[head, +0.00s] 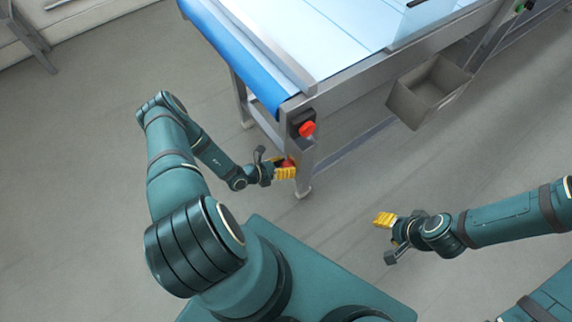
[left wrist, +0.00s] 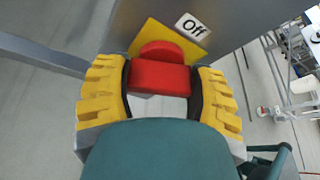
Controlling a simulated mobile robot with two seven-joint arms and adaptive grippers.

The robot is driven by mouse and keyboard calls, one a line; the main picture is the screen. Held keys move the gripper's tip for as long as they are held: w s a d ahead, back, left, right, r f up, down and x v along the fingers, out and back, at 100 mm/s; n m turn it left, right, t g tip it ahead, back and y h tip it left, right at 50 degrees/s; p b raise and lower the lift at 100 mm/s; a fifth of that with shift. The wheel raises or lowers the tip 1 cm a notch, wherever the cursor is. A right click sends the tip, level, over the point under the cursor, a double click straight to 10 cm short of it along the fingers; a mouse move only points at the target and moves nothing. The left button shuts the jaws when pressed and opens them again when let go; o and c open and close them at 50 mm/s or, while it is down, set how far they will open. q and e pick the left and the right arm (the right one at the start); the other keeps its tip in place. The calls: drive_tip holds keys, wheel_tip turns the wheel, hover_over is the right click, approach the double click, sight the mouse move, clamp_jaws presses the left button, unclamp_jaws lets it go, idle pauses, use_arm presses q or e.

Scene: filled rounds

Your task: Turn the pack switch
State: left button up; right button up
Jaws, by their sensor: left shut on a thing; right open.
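The pack switch is a red knob (left wrist: 160,73) on a yellow plate (left wrist: 186,42) in the left wrist view. A white label (left wrist: 193,27) reading "Off" sits beside it. The switch is low on the conveyor's near leg; in the head view a bit of the red knob (head: 289,162) shows beside my fingers. My left gripper (head: 285,172) is at that leg, shut on the knob, with a yellow finger (left wrist: 104,88) on each side of it. My right gripper (head: 386,236) is open and empty, over the floor to the right.
A conveyor with a blue belt end (head: 235,60) stands ahead. A red push button (head: 307,129) on a dark box is on its frame above the switch. A grey bin (head: 408,105) hangs on the conveyor's side. The floor (head: 350,200) between my arms is clear.

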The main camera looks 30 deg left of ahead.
use_arm(q)
drive_tip(key=m+y+p, duration=0.1)
drive_tip(key=m+p, duration=0.1)
drive_tip(key=p, duration=0.2)
drive_tip(key=shift+r+m+y, duration=0.15)
drive_tip(key=shift+m+y, duration=0.15)
drive_tip(key=shift+y, duration=0.1)
drive_tip(key=shift+t+p, duration=0.3)
drive_tip(key=shift+p, duration=0.3)
drive_tip(key=shift+a+m+y, duration=0.1)
drive_tip(key=shift+m+y, duration=0.2)
drive_tip(key=shift+m, duration=0.1)
drive_tip(key=shift+f, duration=0.2)
drive_tip(key=o, duration=1.2)
drive_tip(key=v, duration=1.2)
